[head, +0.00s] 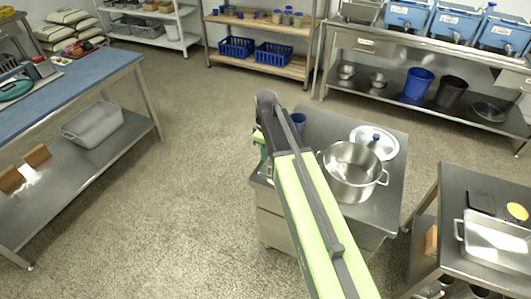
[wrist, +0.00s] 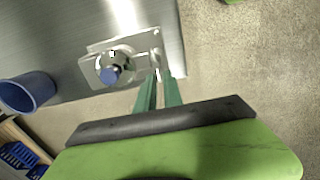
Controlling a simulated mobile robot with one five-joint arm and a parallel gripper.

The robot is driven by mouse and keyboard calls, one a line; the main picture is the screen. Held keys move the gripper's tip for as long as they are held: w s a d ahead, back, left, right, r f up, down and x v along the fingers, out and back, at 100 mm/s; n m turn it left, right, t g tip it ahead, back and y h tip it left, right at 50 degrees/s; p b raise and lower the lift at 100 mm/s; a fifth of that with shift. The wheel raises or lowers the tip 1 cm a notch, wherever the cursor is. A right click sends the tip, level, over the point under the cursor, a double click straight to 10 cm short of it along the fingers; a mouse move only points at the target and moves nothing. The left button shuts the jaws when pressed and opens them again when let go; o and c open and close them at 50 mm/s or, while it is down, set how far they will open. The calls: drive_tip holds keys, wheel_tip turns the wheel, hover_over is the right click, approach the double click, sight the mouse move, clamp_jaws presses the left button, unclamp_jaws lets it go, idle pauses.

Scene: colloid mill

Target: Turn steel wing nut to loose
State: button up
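In the wrist view a steel fitting (wrist: 122,60) lies on a steel tabletop: a flat plate with a round part and a blue knob (wrist: 109,74). A small steel piece at the plate's right end, perhaps the wing nut (wrist: 156,58), is too small to make out clearly. My gripper (wrist: 158,75) reaches this end with its two green fingers a narrow gap apart. The tips are at or just in front of the small piece; I cannot tell whether they touch it. In the head view my arm hides the fitting and most of my gripper.
A blue cup (wrist: 28,92) stands left of the fitting. In the head view a large steel pot (head: 350,185) and a lid (head: 385,148) are on the same steel table (head: 385,205). A side table (head: 455,190) stands to the right. Open floor (head: 190,180) lies to the left.

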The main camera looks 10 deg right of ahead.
drive_tip(key=shift+o, duration=1.2)
wheel_tip(320, 180, up, 17)
drive_tip(key=p, duration=1.7)
drive_tip(key=shift+r, duration=0.2)
